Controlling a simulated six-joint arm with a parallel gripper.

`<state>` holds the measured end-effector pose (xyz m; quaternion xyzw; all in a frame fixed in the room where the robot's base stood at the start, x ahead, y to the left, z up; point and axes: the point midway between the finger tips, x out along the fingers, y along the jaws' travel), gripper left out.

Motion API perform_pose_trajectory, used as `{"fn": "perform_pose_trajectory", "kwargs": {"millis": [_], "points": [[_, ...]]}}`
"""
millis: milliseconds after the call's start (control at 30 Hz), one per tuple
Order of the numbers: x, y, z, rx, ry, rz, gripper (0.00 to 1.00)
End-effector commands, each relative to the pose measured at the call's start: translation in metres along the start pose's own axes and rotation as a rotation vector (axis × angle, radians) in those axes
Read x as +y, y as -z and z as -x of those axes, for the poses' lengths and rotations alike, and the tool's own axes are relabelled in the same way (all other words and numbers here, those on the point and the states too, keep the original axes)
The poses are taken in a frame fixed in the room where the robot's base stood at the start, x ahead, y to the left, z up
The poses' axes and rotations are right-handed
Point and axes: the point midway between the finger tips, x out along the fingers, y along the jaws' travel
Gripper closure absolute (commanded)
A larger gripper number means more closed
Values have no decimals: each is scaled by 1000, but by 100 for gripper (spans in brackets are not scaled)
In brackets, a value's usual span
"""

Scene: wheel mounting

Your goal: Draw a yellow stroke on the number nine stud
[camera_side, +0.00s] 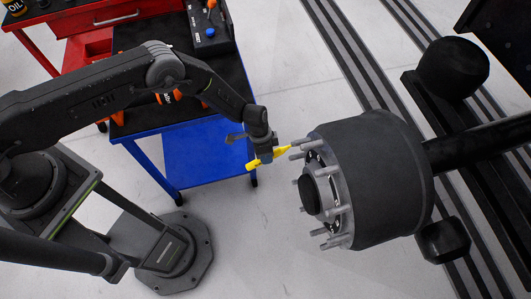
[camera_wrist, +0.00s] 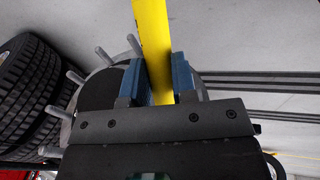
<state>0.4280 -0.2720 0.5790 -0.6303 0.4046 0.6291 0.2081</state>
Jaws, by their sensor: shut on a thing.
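My gripper (camera_side: 266,154) is shut on a yellow marker (camera_side: 254,164), which points right toward the studs of the hub. In the wrist view the blue jaws of my gripper (camera_wrist: 160,80) clamp the yellow marker (camera_wrist: 152,35), whose far end runs out of the top of the picture. The dark wheel hub (camera_side: 365,180) carries a ring of metal studs (camera_side: 317,142). The marker's tip is near the upper studs; I cannot tell whether it touches one. Several studs (camera_wrist: 75,77) show left of the marker in the wrist view. I cannot read any stud numbers.
A blue and black cart (camera_side: 185,150) stands behind my gripper, with a dark box (camera_side: 208,30) on top. A red cart (camera_side: 90,40) is at the upper left. Black tyres (camera_wrist: 35,75) show at the left of the wrist view. Dark rails (camera_side: 345,50) run across the floor.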

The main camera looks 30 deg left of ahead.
Motion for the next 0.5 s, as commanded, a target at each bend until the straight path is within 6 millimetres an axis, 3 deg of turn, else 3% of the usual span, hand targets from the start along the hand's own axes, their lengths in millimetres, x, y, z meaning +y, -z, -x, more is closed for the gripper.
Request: {"fn": "perform_pose_trajectory", "kwargs": {"millis": [500], "points": [[-2,1,1,1,1,0,100]]}}
